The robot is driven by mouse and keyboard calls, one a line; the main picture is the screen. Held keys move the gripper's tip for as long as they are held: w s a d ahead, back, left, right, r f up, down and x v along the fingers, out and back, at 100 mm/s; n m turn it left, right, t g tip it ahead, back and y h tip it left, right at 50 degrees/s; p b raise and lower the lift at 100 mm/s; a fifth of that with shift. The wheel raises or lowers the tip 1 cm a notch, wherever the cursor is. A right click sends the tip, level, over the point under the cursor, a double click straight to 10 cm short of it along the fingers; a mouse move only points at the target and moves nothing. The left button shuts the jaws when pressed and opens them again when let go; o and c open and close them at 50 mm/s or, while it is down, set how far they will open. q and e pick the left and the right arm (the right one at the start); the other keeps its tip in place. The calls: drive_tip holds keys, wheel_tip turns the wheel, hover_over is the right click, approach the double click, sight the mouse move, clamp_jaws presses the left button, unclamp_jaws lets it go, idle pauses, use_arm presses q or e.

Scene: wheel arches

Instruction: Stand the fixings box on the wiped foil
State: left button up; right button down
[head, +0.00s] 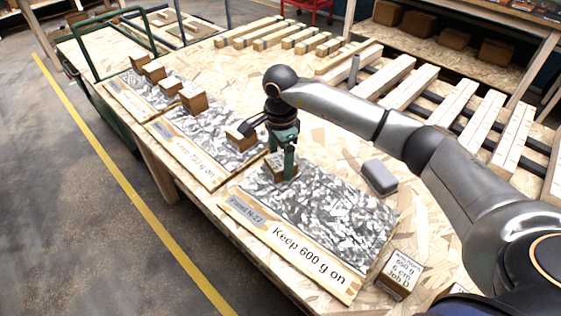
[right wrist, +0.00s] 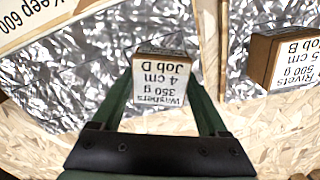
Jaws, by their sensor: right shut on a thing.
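My right gripper (head: 282,168) is shut on a small cardboard box (head: 273,170) at the far left corner of the nearest foil sheet (head: 325,215). In the right wrist view the box (right wrist: 163,72) sits between the green fingers, its label reading "Washers 350 g 4 cm Job D". Foil (right wrist: 75,75) lies beneath it; I cannot tell whether the box touches it. The nearest foil's board carries a "Keep 600 g on" strip (head: 300,258). Another box (head: 400,275), labelled 650 g, 6 cm, Job D, stands off that foil's near right corner. My left gripper is out of view.
A grey rounded block (head: 380,177) lies right of the nearest foil. A "Rivets 500 g 5 cm Job B" box (right wrist: 285,57) stands on the neighbouring foil (head: 195,130). Several boxes stand on the far foil sheets. Wooden bars (head: 410,86) lie behind. The nearest foil's middle is clear.

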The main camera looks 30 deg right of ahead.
sight(280, 160)
drive_tip(key=shift+f, duration=0.35)
drive_tip(key=shift+f, duration=0.2)
unclamp_jaws()
drive_tip(key=shift+r, duration=0.15)
wheel_tip(280, 160, up, 12)
idle(0.4)
